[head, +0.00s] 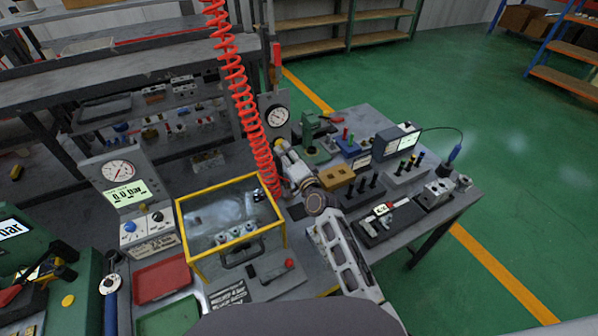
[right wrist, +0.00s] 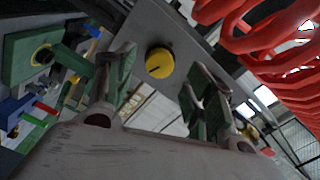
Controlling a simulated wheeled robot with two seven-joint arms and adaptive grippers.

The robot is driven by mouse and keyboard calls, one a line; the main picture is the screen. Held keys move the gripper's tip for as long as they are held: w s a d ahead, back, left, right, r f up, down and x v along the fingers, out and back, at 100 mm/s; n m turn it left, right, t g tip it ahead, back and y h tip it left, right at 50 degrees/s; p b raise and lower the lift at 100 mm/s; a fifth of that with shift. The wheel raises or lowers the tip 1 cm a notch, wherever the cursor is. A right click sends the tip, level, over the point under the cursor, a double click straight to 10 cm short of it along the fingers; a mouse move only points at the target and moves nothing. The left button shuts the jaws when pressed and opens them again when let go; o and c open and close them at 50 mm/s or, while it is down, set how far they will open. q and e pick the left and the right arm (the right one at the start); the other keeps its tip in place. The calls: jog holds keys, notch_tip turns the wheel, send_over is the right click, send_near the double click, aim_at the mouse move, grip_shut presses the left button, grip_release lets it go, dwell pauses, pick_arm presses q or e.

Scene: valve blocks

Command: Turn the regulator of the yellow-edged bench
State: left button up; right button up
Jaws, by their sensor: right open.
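A yellow round knob (right wrist: 159,63) with a dark mark sits on a grey panel (right wrist: 165,28) in the right wrist view. My right gripper (right wrist: 163,78) is open, with one green-padded finger on each side of the knob in the picture; contact cannot be told. In the head view my right gripper (head: 287,163) is at the foot of a grey upright panel with a round white gauge (head: 278,116). My arm largely hides the knob there. A yellow-framed clear box (head: 281,226) stands on the bench to the left. My left gripper is not in view.
A red coiled hose (head: 239,85) hangs close beside my right gripper and fills the upper right of the right wrist view (right wrist: 270,50). Green, blue and grey fixtures (head: 360,150) crowd the bench to the right. Red (head: 161,278) and green trays lie at the front left.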

jog(key=v, duration=0.8)
jog(key=shift+s, duration=0.25)
jog(key=shift+d, duration=0.15)
dwell(0.6)
